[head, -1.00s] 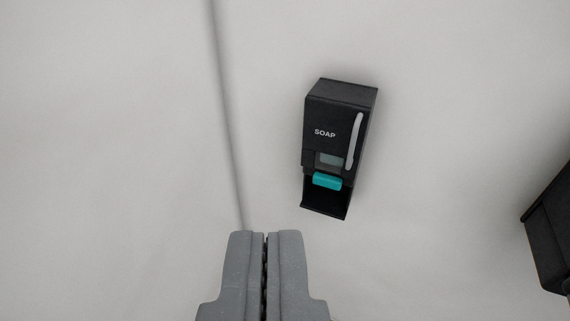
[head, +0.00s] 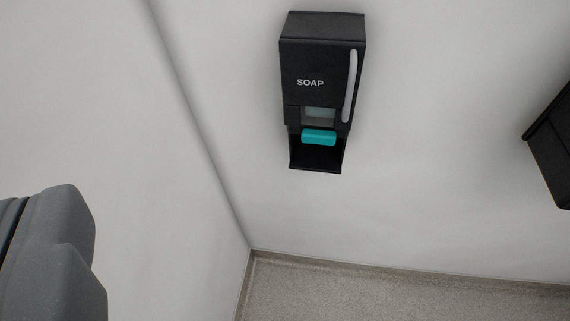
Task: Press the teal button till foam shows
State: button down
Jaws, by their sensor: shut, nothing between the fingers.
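A black soap dispenser (head: 295,62) marked SOAP hangs on the pale wall, upper middle of the head view. It has a light grey vertical strip on its right side and a small grey-green window. The teal button (head: 319,138) sits below the window, above the dispenser's dark open lower recess. No foam shows there. My gripper (head: 10,235) is at the lower left edge, partly cut off by the frame. It is shut and empty, well to the left of the dispenser and apart from it.
A second black wall unit (head: 553,150) is cut off at the right edge. A wall corner runs down left of the dispenser to the speckled grey floor (head: 400,295). The wall between my gripper and the dispenser is bare.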

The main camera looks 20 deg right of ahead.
aim_at(319, 137)
jog(key=w+d+f+m+y+p, duration=0.1)
jog(key=w+d+f+m+p, duration=0.1)
jog(key=w+d+f+m, duration=0.35)
jog(key=w+d+f+m+y+p, duration=0.1)
jog(key=w+d+f+m, duration=0.25)
jog(key=w+f, duration=0.4)
jog(key=d+f+m+g+p, duration=0.1)
jog(key=d+f+m, duration=0.2)
jog(key=f, duration=0.6)
jog(key=d+f+m+g+h+p, duration=0.1)
jog(key=d+f+m, duration=0.3)
jog(key=f+m, duration=0.3)
notch_tip(319, 137, down, 2)
jog(key=shift+w+d+h, duration=0.15)
jog(key=shift+w+h, duration=0.05)
jog(key=shift+h, duration=0.1)
jog(key=w+d+p, duration=0.3)
jog(key=w+d, duration=0.2)
jog(key=w, duration=0.2)
jog(key=shift+w, duration=0.15)
jog(key=shift+p, duration=0.3)
